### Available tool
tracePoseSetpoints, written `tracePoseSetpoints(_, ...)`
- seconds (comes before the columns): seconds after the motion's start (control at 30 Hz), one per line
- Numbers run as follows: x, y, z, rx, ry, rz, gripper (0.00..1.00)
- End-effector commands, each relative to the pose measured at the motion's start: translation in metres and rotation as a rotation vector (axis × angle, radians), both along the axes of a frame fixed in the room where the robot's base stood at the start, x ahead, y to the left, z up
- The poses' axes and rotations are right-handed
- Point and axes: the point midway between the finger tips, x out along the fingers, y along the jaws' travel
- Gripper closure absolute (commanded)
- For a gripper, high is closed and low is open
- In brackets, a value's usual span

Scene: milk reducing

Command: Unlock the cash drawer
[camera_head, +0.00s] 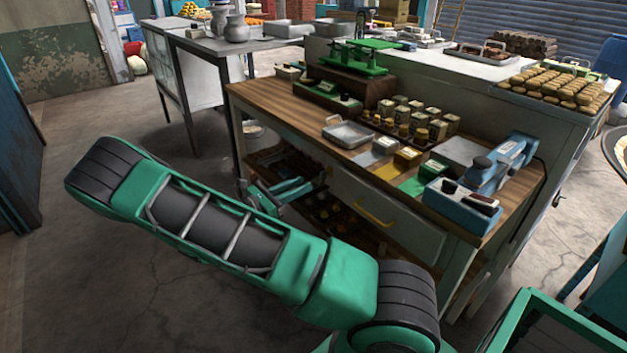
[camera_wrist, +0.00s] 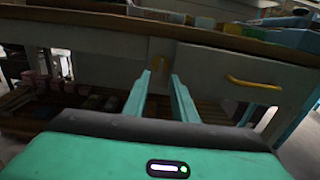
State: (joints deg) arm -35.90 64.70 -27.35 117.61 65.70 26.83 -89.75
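The drawer (camera_head: 400,213) is in the front of the wooden-topped counter and looks shut. Its yellow bar handle (camera_head: 375,215) also shows in the wrist view (camera_wrist: 252,83), right of my gripper. In the head view my gripper (camera_head: 293,190) is beside the counter's left front.
The counter top (camera_head: 262,98) carries a green scale (camera_head: 357,58), a metal tray (camera_head: 348,132), several small boxes and a blue machine (camera_head: 462,205) at the right. Open shelves with several items lie below, left of the drawer. The floor at left is clear.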

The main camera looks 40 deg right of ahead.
Motion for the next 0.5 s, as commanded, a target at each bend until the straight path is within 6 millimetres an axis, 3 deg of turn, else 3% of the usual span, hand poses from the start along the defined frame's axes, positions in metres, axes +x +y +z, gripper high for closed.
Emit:
tracePoseSetpoints(0.2, -0.004, -0.040, 0.000, 0.000, 0.001, -0.005, 0.75)
tracePoseSetpoints(0.5, -0.004, -0.069, 0.000, 0.001, 0.000, -0.002, 0.75)
